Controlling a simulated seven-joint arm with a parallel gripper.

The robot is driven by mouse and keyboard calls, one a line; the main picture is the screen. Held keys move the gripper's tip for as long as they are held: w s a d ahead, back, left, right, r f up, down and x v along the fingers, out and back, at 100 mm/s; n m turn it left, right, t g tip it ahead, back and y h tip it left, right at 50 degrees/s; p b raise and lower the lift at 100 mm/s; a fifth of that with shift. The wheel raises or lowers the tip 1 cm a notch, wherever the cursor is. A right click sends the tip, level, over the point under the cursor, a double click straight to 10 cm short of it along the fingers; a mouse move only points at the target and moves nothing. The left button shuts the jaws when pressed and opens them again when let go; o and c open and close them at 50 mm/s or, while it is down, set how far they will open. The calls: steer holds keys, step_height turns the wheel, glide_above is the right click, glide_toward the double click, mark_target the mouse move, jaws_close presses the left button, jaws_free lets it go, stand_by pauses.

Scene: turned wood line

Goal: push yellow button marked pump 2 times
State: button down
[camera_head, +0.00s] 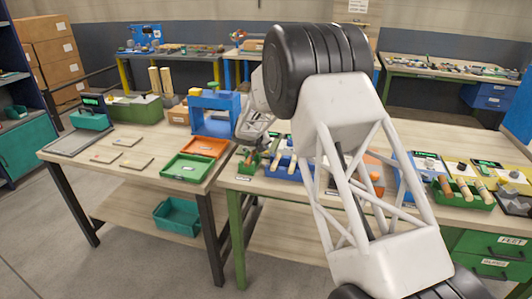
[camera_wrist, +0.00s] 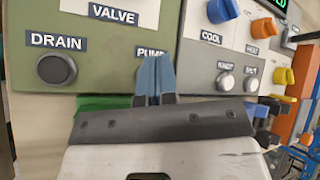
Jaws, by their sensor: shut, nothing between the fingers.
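In the wrist view my gripper (camera_wrist: 156,72) has its blue-grey fingertips shut together, with nothing between them. The fingertips are in front of a grey-green panel (camera_wrist: 110,60), just below and partly over the label PUMP (camera_wrist: 150,51). The pump button itself does not show; the fingers cover the area under its label. I cannot tell whether the tips touch a button. In the head view my own arm hides the gripper and this panel.
Left of the fingers is a dark round button (camera_wrist: 56,69) under the label DRAIN. In the head view, a green tray (camera_head: 187,168) lies on the left bench.

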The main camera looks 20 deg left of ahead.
steer(key=shift+s+d+f, duration=0.1)
steer(key=shift+s+f, duration=0.05)
steer(key=shift+f, duration=0.4)
steer(key=shift+s+d+f, duration=0.1)
steer(key=shift+f, duration=0.4)
steer(key=shift+a+f, duration=0.15)
steer(key=shift+a, duration=0.05)
stand_by(0.3)
steer(key=shift+a+r, duration=0.15)
steer(key=shift+r, duration=1.1)
steer(key=shift+w+r, duration=0.15)
steer(key=shift+r, duration=0.05)
steer(key=shift+r, duration=2.55)
